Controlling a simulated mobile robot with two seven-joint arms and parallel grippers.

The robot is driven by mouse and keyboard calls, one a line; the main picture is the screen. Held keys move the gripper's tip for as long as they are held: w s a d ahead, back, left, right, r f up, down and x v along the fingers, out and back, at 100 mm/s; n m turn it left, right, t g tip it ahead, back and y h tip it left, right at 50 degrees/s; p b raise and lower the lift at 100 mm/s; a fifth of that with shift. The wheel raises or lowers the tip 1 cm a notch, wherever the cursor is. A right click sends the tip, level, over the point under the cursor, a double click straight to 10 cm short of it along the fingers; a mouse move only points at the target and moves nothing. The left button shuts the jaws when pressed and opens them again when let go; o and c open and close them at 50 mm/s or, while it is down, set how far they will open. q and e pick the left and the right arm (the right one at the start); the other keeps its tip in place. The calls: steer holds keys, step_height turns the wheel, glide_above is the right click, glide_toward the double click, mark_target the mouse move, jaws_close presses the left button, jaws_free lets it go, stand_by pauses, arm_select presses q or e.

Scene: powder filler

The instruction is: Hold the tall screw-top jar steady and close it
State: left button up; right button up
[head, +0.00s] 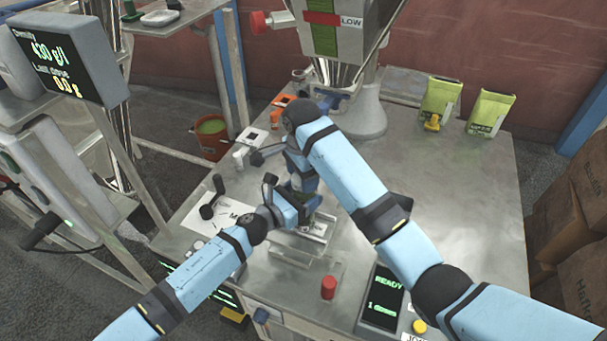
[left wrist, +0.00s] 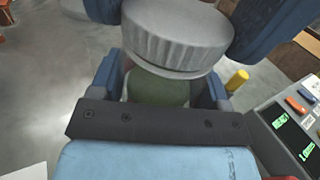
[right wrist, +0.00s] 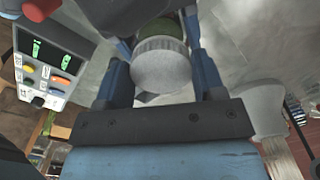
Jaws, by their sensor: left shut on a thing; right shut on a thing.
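The tall jar has a greenish body (left wrist: 158,90) and a ribbed grey lid (left wrist: 178,38) over its mouth. My left gripper (head: 303,206) is shut on the jar's body, with one finger on each side in the left wrist view. My right gripper (head: 302,182) is shut on the lid (right wrist: 162,66), above the left one. A pale band shows just under the lid in the left wrist view. I cannot tell how tightly the lid sits. The green body (right wrist: 165,28) shows past the lid in the right wrist view. In the head view my grippers hide most of the jar.
A red-capped object (head: 328,287) stands near the metal table's (head: 455,210) front. A control panel (head: 383,298) reading READY is right of it. A filler machine (head: 338,30) rises behind my grippers. Two green pouches (head: 440,98) stand at back right. The table's right side is clear.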

steer(key=m, duration=0.4)
steer(key=shift+w+a+m, duration=0.1)
steer(key=shift+a+m, duration=0.05)
steer(key=shift+m, duration=0.95)
steer(key=o, duration=0.9)
steer(key=shift+c, duration=0.3)
steer(key=shift+c, duration=0.2)
